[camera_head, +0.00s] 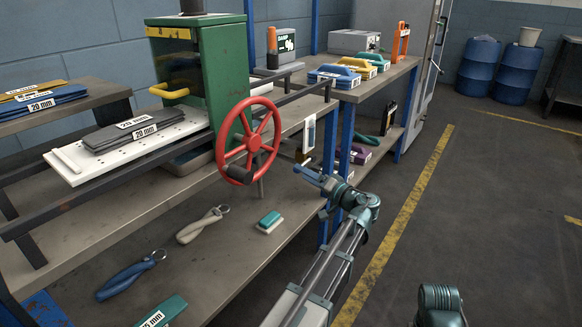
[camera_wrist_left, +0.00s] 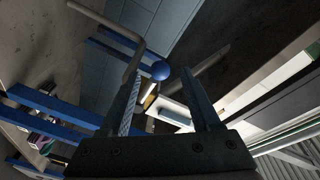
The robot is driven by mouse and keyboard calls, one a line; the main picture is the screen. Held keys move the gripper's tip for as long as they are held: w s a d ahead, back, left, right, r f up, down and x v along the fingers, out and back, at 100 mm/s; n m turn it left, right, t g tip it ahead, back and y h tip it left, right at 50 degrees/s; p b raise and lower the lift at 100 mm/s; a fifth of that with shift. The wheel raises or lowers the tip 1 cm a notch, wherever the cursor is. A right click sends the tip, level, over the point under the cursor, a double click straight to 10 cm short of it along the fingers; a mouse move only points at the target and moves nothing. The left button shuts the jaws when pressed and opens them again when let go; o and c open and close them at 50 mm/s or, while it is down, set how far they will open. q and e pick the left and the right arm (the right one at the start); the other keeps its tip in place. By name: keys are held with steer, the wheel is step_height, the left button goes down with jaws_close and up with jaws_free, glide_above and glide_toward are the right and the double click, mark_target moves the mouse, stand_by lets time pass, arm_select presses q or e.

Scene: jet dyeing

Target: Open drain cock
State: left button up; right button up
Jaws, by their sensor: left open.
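My left gripper (camera_head: 318,180) reaches up to the front of the green dyeing machine's bench, just right of and below the red handwheel. In the left wrist view its two dark fingers (camera_wrist_left: 165,105) are apart with nothing clamped between them. A blue ball knob (camera_wrist_left: 160,70), which looks like the drain cock's handle end, shows ahead of the fingers, in line with the gap. A small brass-coloured part (camera_wrist_left: 150,97) shows between the fingers, partly hidden. I cannot tell whether the knob touches a finger. My right gripper is out of view; only part of my right arm shows.
The red handwheel (camera_head: 248,141) stands close to the left gripper. A bent grey rod (camera_wrist_left: 132,52) passes near the left finger. Blue bench legs (camera_head: 347,140) stand beside my arm.

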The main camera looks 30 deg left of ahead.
arm_select(q)
steer(key=x, duration=0.7)
steer(key=shift+f, duration=0.1)
jaws_close()
stand_by(1.3)
